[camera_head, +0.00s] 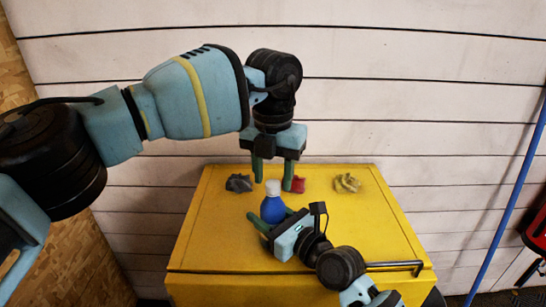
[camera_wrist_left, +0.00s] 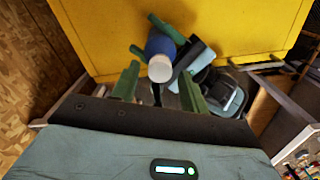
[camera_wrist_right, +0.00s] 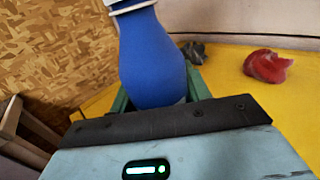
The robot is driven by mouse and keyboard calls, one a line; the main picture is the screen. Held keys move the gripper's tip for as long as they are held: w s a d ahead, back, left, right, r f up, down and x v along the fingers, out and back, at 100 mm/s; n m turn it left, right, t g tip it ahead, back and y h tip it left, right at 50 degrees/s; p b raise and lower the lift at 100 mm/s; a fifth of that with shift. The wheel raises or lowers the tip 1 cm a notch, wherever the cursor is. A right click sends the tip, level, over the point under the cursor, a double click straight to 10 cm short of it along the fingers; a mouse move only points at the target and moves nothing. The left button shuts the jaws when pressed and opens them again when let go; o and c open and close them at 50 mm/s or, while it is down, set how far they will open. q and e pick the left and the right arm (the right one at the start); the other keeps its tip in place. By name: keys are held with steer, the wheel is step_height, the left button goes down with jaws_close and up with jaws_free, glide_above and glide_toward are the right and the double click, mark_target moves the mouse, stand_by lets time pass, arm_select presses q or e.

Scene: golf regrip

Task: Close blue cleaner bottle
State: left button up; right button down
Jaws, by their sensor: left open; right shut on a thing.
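The blue cleaner bottle (camera_head: 272,208) stands upright on the yellow table, with a white cap (camera_head: 273,187) on its top. My right gripper (camera_head: 268,222) is shut on the body of the bottle; the bottle (camera_wrist_right: 152,60) fills the middle of the right wrist view. My left gripper (camera_head: 273,183) points down from above, open, with its fingers on either side of the cap in the head view. In the left wrist view the cap (camera_wrist_left: 160,69) shows just beyond and between the open fingers (camera_wrist_left: 160,85). I cannot tell whether the cap is fully tightened.
The yellow table (camera_head: 225,240) carries a dark grey crumpled cloth (camera_head: 239,183), a red one (camera_head: 298,184) and a yellowish one (camera_head: 347,183) along its back. A bar handle (camera_head: 395,265) lies at the front right edge. A white plank wall stands behind. The table's right side is clear.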

arm_select(q)
steer(key=shift+f, duration=0.55)
jaws_close()
steer(key=m, duration=0.5)
steer(key=shift+o, duration=0.7)
jaws_free()
step_height(320, 180, up, 12)
arm_select(e)
steer(key=c, duration=0.6)
jaws_free()
